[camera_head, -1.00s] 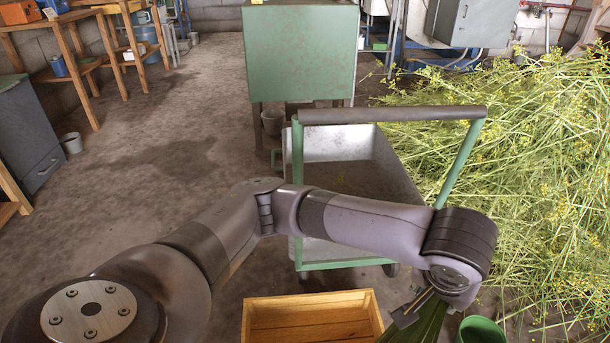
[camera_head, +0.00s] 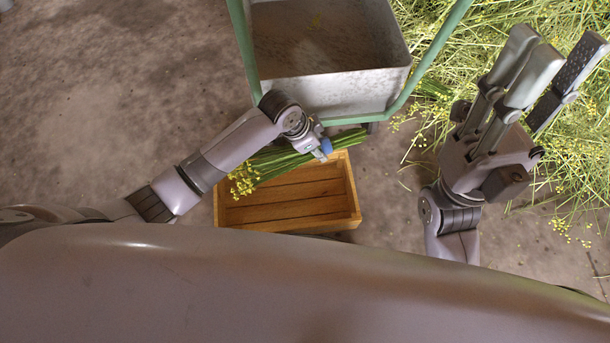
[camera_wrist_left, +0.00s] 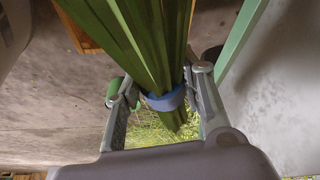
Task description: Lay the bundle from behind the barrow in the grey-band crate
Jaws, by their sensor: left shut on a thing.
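My left gripper (camera_head: 320,150) is shut on a bundle of green stalks with yellow flower heads (camera_head: 268,166). A blue band (camera_wrist_left: 166,98) circles the stalks between its fingers in the left wrist view. The bundle lies roughly level, crossing the far rim of a wooden slatted crate (camera_head: 290,208), flower heads at the far left corner. I cannot tell how high it is above the crate. The crate's inside looks empty; no grey band shows on it. The barrow (camera_head: 340,92) stands just beyond. My right gripper (camera_head: 545,82) is open and empty, right of the crate.
A large heap of loose flowering stalks (camera_head: 570,160) covers the floor at right. The barrow's green frame (camera_head: 425,60) stands close behind the crate. Bare floor (camera_head: 100,110) is free at left.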

